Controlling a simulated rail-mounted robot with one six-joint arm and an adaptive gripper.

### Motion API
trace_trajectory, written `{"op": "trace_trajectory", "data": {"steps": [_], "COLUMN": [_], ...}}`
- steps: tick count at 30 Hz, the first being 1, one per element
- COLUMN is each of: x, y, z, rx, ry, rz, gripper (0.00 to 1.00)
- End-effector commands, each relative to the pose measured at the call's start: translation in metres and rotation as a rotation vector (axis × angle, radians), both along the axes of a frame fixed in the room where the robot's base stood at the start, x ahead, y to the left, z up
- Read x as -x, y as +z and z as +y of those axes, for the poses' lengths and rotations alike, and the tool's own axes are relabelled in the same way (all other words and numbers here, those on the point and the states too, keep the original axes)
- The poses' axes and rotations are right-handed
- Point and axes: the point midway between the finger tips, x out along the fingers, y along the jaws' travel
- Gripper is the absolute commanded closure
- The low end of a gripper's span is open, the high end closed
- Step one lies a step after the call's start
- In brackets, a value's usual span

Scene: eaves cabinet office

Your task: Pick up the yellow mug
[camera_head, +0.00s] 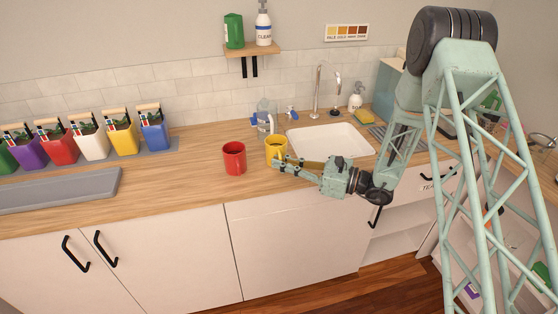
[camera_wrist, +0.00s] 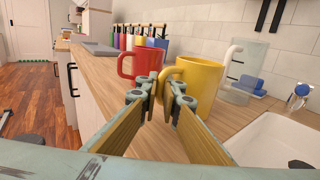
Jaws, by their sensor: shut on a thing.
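The yellow mug (camera_head: 275,147) stands upright on the wooden counter, just left of the sink in the head view. It also shows in the wrist view (camera_wrist: 205,80), with its handle on the left side. My gripper (camera_head: 277,163) reaches in from the right, low over the counter. In the wrist view my gripper (camera_wrist: 164,93) has its fingertips closed on the mug's handle. Part of the handle is hidden behind the fingers. I cannot tell whether the mug's base is off the counter.
A red mug (camera_head: 234,158) stands close on the left. The white sink (camera_head: 330,141) is on the right. A clear jug (camera_head: 264,113) stands behind the yellow mug. A row of coloured containers (camera_head: 88,140) lines the back left. A grey tray (camera_head: 60,190) lies at the front left.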

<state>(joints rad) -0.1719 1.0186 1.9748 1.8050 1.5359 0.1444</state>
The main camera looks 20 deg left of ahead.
Motion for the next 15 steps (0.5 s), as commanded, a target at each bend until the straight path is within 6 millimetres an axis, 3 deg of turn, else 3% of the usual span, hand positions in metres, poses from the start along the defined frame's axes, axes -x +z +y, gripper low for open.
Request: {"op": "trace_trajectory", "data": {"steps": [15], "x": [0.000], "y": [0.036], "z": [0.000], "rx": [-0.001], "ry": [0.000], "rz": [-0.002], "gripper": [1.00]}}
